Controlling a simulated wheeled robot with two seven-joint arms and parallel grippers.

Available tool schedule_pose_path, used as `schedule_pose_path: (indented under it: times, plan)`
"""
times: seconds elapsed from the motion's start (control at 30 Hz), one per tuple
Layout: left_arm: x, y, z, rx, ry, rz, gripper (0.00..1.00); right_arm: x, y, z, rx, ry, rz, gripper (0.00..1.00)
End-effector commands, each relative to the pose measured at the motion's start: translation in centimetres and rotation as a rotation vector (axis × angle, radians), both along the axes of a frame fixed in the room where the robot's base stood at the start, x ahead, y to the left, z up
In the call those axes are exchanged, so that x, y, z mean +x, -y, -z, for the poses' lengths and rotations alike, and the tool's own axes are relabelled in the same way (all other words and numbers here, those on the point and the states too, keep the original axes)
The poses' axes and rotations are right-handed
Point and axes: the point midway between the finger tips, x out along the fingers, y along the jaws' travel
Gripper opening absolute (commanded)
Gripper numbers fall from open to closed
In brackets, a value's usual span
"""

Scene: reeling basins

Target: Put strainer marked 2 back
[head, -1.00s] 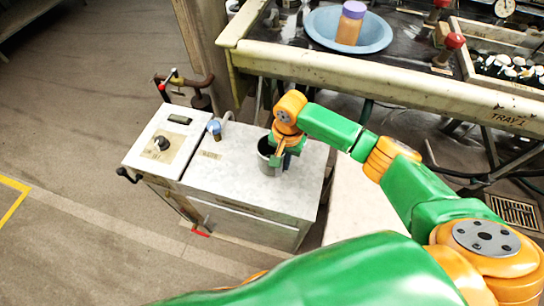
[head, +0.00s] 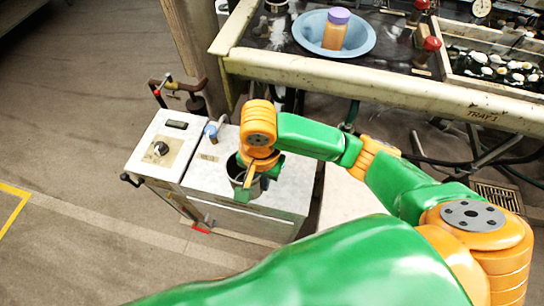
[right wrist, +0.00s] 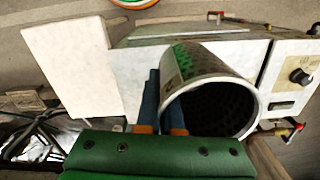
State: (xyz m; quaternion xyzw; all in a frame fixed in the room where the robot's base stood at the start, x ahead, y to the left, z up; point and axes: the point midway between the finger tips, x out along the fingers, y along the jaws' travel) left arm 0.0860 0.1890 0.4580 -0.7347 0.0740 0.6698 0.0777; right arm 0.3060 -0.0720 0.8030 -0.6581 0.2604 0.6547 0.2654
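The strainer (head: 241,193) is a grey metal cylinder with an open top. My right gripper (head: 250,176) is shut on its wall and holds it over the front part of the white cabinet's top (head: 212,172). In the right wrist view the strainer (right wrist: 210,62) shows its round mouth and dark, perforated inside. The blue fingers of the right gripper (right wrist: 162,112) are at its rim, one on each side of the wall. My left gripper is not in view.
A control panel (head: 160,149) with a knob and a small blue-capped item (head: 211,133) stand on the cabinet's left. Behind is a long basin bench (head: 370,84) with a blue bowl (head: 305,36) holding an orange jar (head: 335,33). A tray of white cocoons (head: 495,68) is at right.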

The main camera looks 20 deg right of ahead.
Motion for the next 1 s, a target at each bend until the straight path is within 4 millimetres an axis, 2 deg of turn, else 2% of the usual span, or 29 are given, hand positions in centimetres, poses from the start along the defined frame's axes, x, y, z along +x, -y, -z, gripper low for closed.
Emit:
schedule_pose_path:
  times: [0.03, 0.2, 0.27, 0.37, 0.57, 0.63, 0.73, 0.83, 1.0]
  plan:
    - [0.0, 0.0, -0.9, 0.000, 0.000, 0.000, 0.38, -0.5, -0.5, -0.9, 0.001, 0.001, -0.004, 0.00]
    - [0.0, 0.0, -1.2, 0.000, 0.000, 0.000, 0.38, -1.5, -1.3, -1.0, 0.001, 0.001, -0.001, 0.00]
    - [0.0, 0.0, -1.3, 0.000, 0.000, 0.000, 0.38, -1.5, -1.1, -1.2, -0.001, 0.002, -0.014, 0.00]
    - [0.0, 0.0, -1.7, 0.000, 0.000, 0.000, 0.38, -0.6, 0.3, -2.8, -0.013, 0.006, -0.103, 0.00]
    - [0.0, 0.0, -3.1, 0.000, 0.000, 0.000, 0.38, 1.0, 5.1, -9.5, -0.031, 0.004, -0.455, 0.00]
    - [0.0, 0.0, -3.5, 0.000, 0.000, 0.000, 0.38, 1.1, 6.6, -12.1, -0.025, 0.004, -0.577, 0.00]
    - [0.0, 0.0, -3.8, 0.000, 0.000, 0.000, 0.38, 0.7, 7.9, -14.5, -0.011, 0.004, -0.705, 0.00]
    - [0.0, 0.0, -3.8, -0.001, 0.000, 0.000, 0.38, 0.5, 8.3, -15.3, -0.005, 0.003, -0.758, 0.00]
    - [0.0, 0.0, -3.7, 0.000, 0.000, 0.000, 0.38, 0.4, 8.2, -15.2, 0.001, -0.001, -0.764, 0.00]
